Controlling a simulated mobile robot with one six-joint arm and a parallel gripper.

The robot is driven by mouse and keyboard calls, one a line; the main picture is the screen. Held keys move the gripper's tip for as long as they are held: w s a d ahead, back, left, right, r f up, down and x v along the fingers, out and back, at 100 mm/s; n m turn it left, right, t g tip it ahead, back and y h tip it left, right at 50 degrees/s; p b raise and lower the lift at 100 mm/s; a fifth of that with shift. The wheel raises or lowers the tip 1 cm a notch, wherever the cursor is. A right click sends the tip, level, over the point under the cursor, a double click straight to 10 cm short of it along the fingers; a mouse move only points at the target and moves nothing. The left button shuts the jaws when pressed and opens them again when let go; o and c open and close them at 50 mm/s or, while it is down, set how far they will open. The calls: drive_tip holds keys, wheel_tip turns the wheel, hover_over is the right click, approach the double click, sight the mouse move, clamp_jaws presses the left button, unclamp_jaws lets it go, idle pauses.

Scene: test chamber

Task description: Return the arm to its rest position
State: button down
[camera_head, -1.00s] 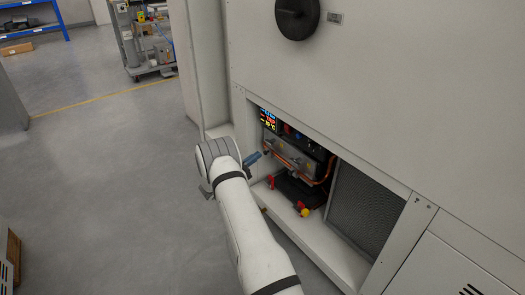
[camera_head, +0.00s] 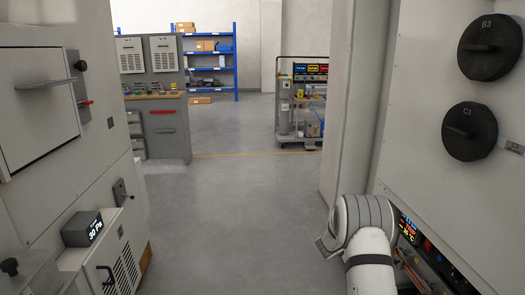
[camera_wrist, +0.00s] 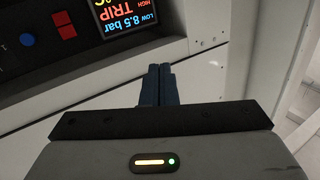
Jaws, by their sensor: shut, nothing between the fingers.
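My gripper (camera_wrist: 158,84) shows in the wrist view with its two dark blue fingers together and nothing between them. It points toward the lower white panel of the machine, below a lit display (camera_wrist: 126,12) that reads "LOW 8.5 bar" and "HIGH TRIP". In the head view my white and grey arm stands at the lower right, beside the recess of the right-hand cabinet. My gripper itself is hidden there behind the arm.
The right cabinet (camera_head: 432,150) with two black round knobs is close to my arm. A cart (camera_head: 302,105) and blue shelves (camera_head: 213,60) stand farther back.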

drive_tip(key=a+r+n+t+y+p, duration=0.45)
drive_tip(key=a+r+y, duration=0.55)
drive_tip(key=r, duration=0.6)
drive_tip(key=s+a+r+n+g+y+p, duration=0.2)
drive_tip(key=s+a+r+n+y+p, duration=0.25)
drive_tip(key=s+a+r, duration=0.4)
drive_tip(key=s+a+r+n+g+y+p, duration=0.1)
drive_tip(key=s+a+r+g+p, duration=0.2)
drive_tip(key=s, duration=0.6)
drive_tip(key=s+a+r+n+g+y+p, duration=0.15)
drive_tip(key=s+a, duration=0.25)
drive_tip(key=s, duration=0.5)
drive_tip(key=s+r+n+g+h+p, duration=0.1)
drive_tip(key=s+g+p, duration=0.3)
drive_tip(key=s, duration=1.4)
drive_tip(key=shift+s+d+n, duration=0.2)
drive_tip(key=shift+d+n, duration=0.15)
drive_tip(key=shift+r, duration=0.1)
